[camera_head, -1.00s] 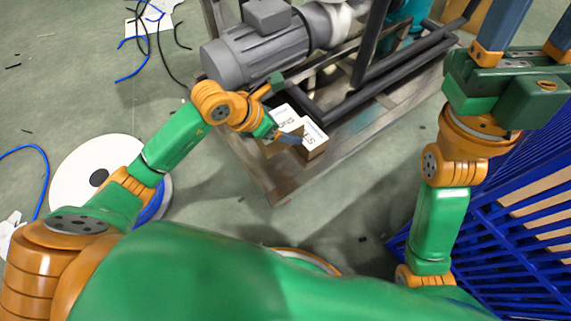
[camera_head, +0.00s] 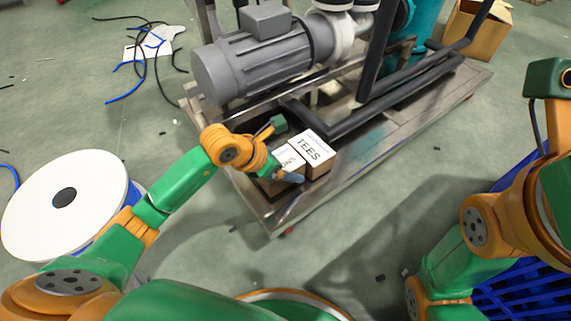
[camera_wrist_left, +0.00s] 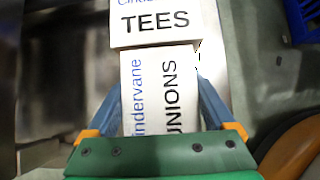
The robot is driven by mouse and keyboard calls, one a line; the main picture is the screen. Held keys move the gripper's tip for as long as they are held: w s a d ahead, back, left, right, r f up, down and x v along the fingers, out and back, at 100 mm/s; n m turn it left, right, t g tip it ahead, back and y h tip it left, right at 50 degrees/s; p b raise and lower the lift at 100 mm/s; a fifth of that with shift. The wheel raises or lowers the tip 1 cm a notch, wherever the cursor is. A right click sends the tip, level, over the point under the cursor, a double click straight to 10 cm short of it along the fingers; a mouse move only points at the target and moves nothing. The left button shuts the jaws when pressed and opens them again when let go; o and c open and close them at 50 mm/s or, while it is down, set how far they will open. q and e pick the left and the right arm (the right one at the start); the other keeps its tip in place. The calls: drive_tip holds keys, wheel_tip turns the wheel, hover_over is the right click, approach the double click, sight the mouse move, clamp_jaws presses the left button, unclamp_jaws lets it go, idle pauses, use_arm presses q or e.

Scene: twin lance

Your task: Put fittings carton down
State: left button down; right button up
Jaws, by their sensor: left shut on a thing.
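The fittings carton my left gripper (camera_head: 282,168) holds has a white top marked UNIONS (camera_head: 289,158) and brown sides. In the left wrist view the two blue fingers lie along both sides of this carton (camera_wrist_left: 158,95). A second white-topped carton, marked TEES (camera_head: 315,148), is right beside it, and in the wrist view (camera_wrist_left: 155,22) their edges look touching or nearly so. Both cartons are at the near end of the pump skid (camera_head: 400,138). The gripper hides part of the held carton, and I cannot tell whether its underside rests on the skid. My right gripper's fingers are outside the picture.
A grey motor (camera_head: 250,62) and black pipes (camera_head: 365,118) stand just behind the cartons. A white cable reel (camera_head: 64,198) is on the floor at left, with loose cables (camera_head: 150,58) behind. An open cardboard box (camera_head: 478,32) stands at the back right. A blue crate (camera_head: 520,292) is at lower right.

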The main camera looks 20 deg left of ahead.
use_arm(q)
drive_tip(key=shift+f+b, duration=0.45)
drive_tip(key=shift+f, duration=0.05)
idle(0.3)
unclamp_jaws()
